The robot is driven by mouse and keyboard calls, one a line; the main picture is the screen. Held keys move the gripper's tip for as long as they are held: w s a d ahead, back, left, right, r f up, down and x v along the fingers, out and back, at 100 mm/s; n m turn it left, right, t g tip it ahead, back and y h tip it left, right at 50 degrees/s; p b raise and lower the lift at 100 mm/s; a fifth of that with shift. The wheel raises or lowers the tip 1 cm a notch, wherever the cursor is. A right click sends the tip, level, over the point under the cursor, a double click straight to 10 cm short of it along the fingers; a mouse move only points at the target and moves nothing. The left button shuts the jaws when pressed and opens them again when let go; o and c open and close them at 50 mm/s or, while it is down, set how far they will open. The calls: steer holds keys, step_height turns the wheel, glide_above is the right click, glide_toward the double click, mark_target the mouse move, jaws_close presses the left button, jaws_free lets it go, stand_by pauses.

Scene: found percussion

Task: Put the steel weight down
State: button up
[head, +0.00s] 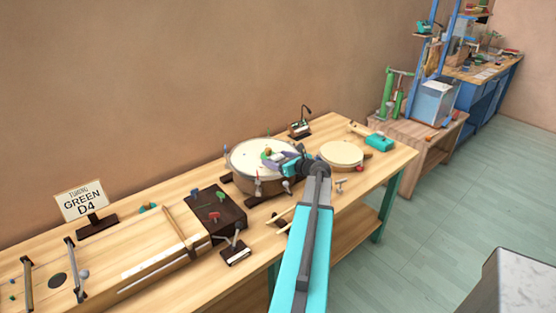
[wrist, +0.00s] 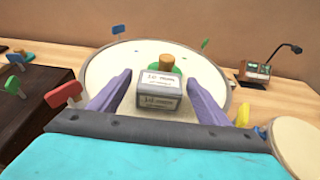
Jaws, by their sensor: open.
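The steel weight (wrist: 158,92) is a grey block with white printed labels. In the wrist view it sits on the pale head of the round drum (wrist: 110,72), near the middle. My gripper (wrist: 152,88) is over the drum with its two purple fingers open, one on each side of the weight. Gaps show between the fingers and the block. A green piece with a brass-coloured knob (wrist: 165,62) stands just behind the weight, partly hidden by it. In the head view my gripper (head: 283,160) covers part of the drum (head: 245,158), and the weight is hard to make out.
Small coloured keys stand around the drum rim, including a red one (wrist: 62,94). A smaller round drum (head: 342,154) lies to the right. A dark box (head: 216,211) and a long wooden zither-like instrument (head: 130,255) lie to the left. A small device with a bent stalk (head: 300,128) stands behind.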

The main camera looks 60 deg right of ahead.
mark_target(277, 157)
steer(key=shift+c, duration=0.4)
steer(key=c, duration=1.4)
steer(key=shift+r+b, duration=0.55)
steer(key=shift+r, duration=0.95)
steer(key=shift+s+a+r, duration=0.1)
steer(key=shift+a+r, duration=0.1)
steer(key=s+a, duration=0.2)
steer(key=a, duration=0.1)
steer(key=s+a+r, duration=0.1)
steer(key=s+a, duration=0.1)
steer(key=a, duration=0.2)
steer(key=s+a, duration=0.3)
steer(key=shift+a+r, duration=0.35)
steer(key=p, duration=0.6)
steer(key=shift+s+a+r, duration=0.1)
steer(key=shift+s+a, duration=0.05)
steer(key=shift+a, duration=0.2)
steer(key=a+p, duration=0.1)
steer(key=p, duration=0.6)
steer(key=shift+s+a, duration=0.1)
steer(key=shift+s, duration=0.3)
